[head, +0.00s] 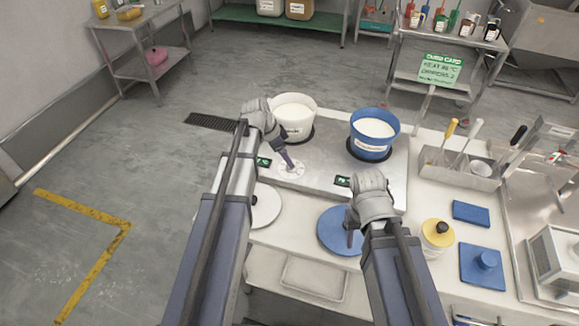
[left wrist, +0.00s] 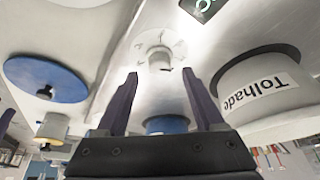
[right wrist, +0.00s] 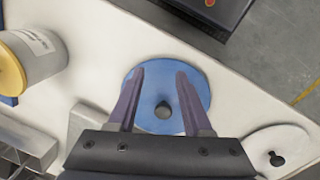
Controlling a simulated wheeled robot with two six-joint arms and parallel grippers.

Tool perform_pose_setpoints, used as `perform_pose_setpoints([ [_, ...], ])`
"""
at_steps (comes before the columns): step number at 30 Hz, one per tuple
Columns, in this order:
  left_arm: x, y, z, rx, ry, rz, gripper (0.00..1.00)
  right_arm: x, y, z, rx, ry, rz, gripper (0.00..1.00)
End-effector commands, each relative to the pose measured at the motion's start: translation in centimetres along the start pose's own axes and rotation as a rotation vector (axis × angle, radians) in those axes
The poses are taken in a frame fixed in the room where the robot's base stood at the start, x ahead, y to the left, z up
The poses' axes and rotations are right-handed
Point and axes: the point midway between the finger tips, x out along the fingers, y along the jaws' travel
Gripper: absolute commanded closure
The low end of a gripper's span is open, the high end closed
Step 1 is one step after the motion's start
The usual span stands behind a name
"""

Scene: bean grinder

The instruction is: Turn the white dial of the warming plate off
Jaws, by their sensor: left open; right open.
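The steel warming plate (head: 325,160) carries a white pot (head: 294,112) at left and a blue pot (head: 372,136) at right. Its white dial (head: 297,170) is on the top near the front edge, beside a small green-lit display (head: 263,162). My left gripper (head: 287,160) is at the dial and partly covers it. In the left wrist view the dial (left wrist: 160,55) lies ahead of the open, empty fingers (left wrist: 163,82). The dial's exact setting is too small to read. My right gripper (head: 352,235) is open above a blue lid (right wrist: 195,85), its fingers apart around the black knob (right wrist: 163,109) as seen.
A white lid (head: 264,206) lies front left of the plate. A second display (head: 342,181) is near my right arm. A yellow-lidded jar (head: 437,236), blue blocks (head: 471,213) and a utensil holder (head: 458,173) stand at right. An empty tray (head: 314,279) is at the front.

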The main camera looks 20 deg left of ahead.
Motion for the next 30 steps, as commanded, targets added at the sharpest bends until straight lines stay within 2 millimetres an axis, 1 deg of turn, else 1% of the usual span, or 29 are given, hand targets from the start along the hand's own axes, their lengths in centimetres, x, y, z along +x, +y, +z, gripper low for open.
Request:
perform_pose_setpoints([
  [1,1.4,0.0,0.2,0.001,0.0,0.0,0.3,1.4,-0.1,-0.1,0.0,0.0,0.0,0.5],
  [6,3.1,0.0,0.1,0.0,0.0,0.0,0.3,2.9,-0.3,-0.2,0.0,0.0,0.0,0.5],
  [9,3.5,0.0,0.1,-0.001,0.0,0.0,0.3,3.2,-0.3,-0.2,0.0,0.0,0.0,0.5],
  [17,3.4,0.0,0.0,-0.001,0.0,0.0,0.3,3.1,-0.3,-0.2,0.0,0.0,0.0,0.5],
  [20,3.4,0.0,0.0,-0.001,0.0,0.0,0.4,3.1,-0.3,-0.2,0.0,0.0,0.0,0.5],
  [30,3.4,0.0,0.0,-0.001,0.0,0.0,0.79,3.1,-0.3,-0.2,0.0,0.0,0.0,0.5],
])
